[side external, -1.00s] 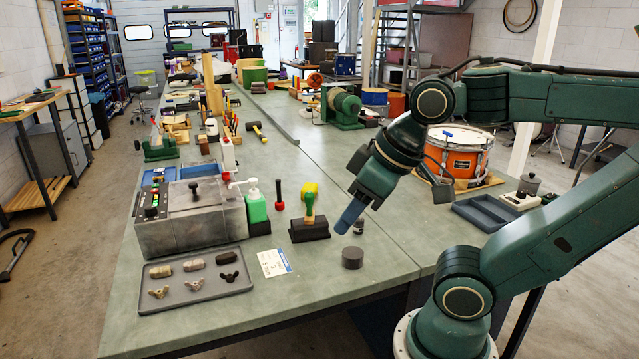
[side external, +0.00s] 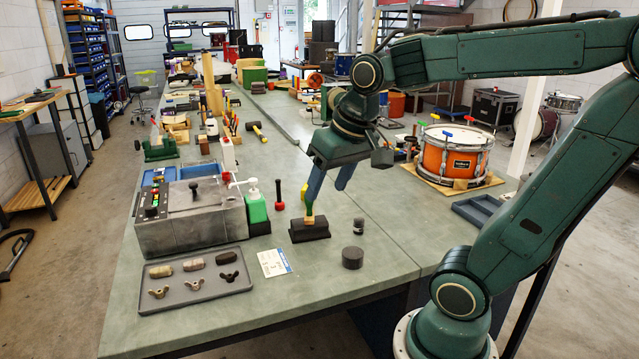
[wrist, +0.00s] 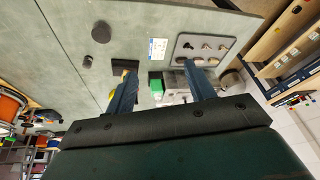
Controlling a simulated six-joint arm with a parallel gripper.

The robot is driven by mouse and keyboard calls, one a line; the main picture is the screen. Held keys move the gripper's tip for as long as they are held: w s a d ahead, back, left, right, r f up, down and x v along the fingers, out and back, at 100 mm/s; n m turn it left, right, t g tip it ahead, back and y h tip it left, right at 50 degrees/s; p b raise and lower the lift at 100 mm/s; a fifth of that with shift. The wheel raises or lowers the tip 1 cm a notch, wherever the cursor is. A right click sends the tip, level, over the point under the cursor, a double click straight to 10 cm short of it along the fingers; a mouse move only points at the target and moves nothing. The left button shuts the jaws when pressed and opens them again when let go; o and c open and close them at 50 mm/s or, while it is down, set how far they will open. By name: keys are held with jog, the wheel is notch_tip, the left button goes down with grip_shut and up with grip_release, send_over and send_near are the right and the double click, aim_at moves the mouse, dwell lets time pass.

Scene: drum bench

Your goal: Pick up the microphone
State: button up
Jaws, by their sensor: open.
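My gripper (side external: 325,194) is open and empty, its two blue fingers pointing down above the bench. One finger overlaps the green-handled brush with a dark block (side external: 310,228) in the side view; I cannot tell if they touch. In the wrist view my gripper (wrist: 160,70) spreads wide above the bench. I cannot identify a microphone for certain. A small upright red-and-black item (side external: 279,196) stands left of my gripper and could be it. A short dark cylinder (side external: 358,226) stands to the right of the brush.
A dark puck (side external: 352,257) sits near the front edge. A green pump bottle (side external: 256,205), a grey machine (side external: 190,220) and a tray of small parts (side external: 180,298) stand to the left. An orange drum (side external: 455,155) is at right. The front middle bench is mostly clear.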

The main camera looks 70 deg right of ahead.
jog(key=w+d+f+m+g, duration=0.15)
jog(key=w+d+m, duration=0.25)
jog(key=d, duration=0.4)
jog(key=m+g+y, duration=0.1)
jog(key=m+g, duration=0.2)
jog(key=m, duration=0.8)
send_over(359, 219)
notch_tip(359, 219, down, 13)
jog(key=shift+t, duration=0.25)
jog(key=shift+s+f, duration=0.2)
jog(key=shift+f, duration=3.95)
jog(key=shift+w+d+f, duration=0.1)
jog(key=shift+f, duration=1.2)
jog(key=shift+w+f, duration=0.1)
jog(key=shift+f, duration=1.2)
